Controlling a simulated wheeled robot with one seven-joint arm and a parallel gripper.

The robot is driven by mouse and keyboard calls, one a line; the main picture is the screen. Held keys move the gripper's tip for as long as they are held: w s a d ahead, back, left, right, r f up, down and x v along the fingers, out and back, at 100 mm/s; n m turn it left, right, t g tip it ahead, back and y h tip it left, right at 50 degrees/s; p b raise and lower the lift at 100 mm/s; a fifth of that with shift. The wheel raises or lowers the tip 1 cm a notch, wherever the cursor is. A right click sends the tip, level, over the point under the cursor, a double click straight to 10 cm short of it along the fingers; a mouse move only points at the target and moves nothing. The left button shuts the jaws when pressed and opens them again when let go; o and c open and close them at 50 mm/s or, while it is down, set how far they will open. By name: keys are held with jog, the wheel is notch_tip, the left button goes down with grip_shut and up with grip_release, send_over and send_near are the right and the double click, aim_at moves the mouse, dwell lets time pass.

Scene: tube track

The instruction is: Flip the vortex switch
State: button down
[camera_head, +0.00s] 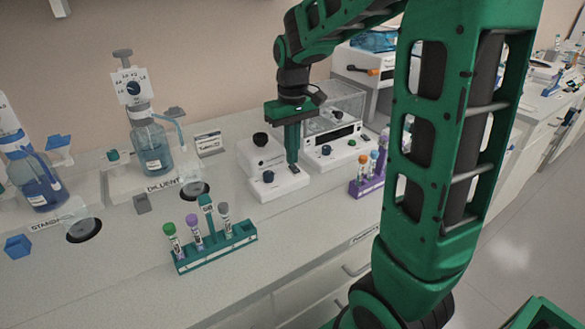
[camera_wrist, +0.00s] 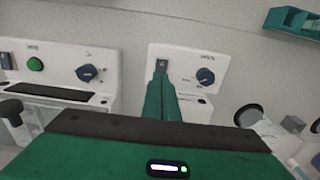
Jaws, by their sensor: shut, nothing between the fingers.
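The vortex mixer (camera_head: 259,189) is a white unit with a black cup on top and a blue knob (camera_head: 268,177) on its sloped front. Its small dark switch (camera_wrist: 162,64) sits beside the knob in the wrist view, right at my fingertips. My gripper (camera_head: 292,162) is shut and empty, pointing down at the switch end of the front panel. In the wrist view my green fingers (camera_wrist: 161,75) are together and partly cover the panel below the switch. I cannot tell whether the tips touch the switch or which way it is set.
A purple tube rack (camera_head: 367,188) and a green tube rack (camera_head: 215,247) stand nearer the front. Diluent bottle (camera_head: 152,150) is at left. Bench between the green rack and the vortex is clear.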

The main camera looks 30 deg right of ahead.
jog(key=shift+f, duration=0.6)
dwell(0.3)
notch_tip(320, 180, up, 7)
dwell(1.0)
dwell(0.4)
jog(key=s+d+f+m, duration=0.2)
jog(key=s+f+m, duration=0.1)
jog(key=s, duration=1)
jog(key=s+d+f+m, duration=0.1)
jog(key=s+f+m, duration=0.2)
jog(key=s, duration=1)
jog(key=shift+d+f, duration=0.4)
jog(key=shift+f, duration=0.3)
jog(key=shift+w, duration=0.15)
